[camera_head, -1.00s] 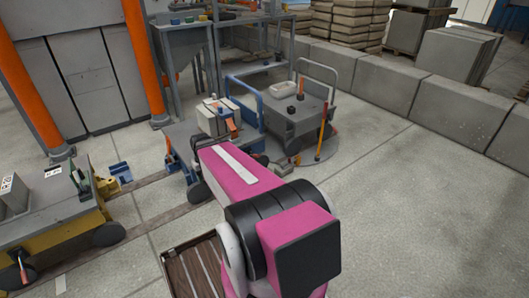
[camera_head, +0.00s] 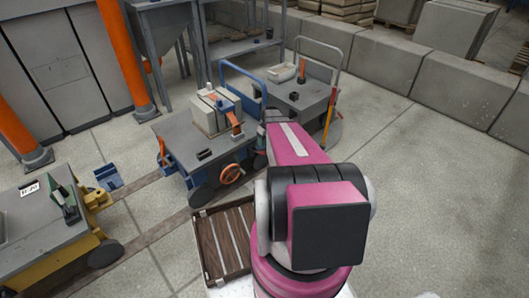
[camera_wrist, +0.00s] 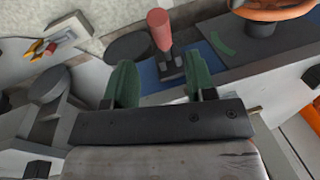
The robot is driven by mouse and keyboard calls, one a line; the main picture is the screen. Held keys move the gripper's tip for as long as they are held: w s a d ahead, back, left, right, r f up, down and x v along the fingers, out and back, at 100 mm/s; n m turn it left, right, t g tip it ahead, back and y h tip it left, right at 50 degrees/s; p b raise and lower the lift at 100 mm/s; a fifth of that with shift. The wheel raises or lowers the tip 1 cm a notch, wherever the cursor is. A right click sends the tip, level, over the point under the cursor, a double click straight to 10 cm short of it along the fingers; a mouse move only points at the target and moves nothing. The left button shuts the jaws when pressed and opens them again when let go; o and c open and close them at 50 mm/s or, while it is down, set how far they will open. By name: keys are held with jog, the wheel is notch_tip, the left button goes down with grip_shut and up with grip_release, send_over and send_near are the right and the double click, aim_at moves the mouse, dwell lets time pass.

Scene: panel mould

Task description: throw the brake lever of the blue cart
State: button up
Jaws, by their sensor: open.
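The blue cart (camera_head: 185,151) stands left of my arm in the head view, with a grey top, blue push handle and orange handwheel (camera_head: 232,173). In the wrist view, a lever with a red grip (camera_wrist: 160,30) rises from a dark base on the cart's blue side (camera_wrist: 225,55), beside the handwheel (camera_wrist: 270,8). My gripper (camera_wrist: 160,70) is open, its two green fingers apart. The lever's base shows in the gap beyond the fingertips, and the grip stands above it in the picture. In the head view my arm hides the gripper and this lever.
Grey blocks (camera_head: 215,112) sit on the blue cart. A grey cart (camera_head: 300,103) with an orange lever (camera_head: 329,112) stands behind it. A yellow-based cart (camera_head: 45,230) is at left. Floor at right is clear.

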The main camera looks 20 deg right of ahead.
aim_at(263, 152)
jog(key=f, duration=0.2)
jog(key=a+f, duration=0.1)
jog(key=f, duration=0.5)
jog(key=shift+s+a, duration=0.15)
jog(key=shift+a, duration=0.05)
jog(key=shift+r, duration=0.1)
grip_shut()
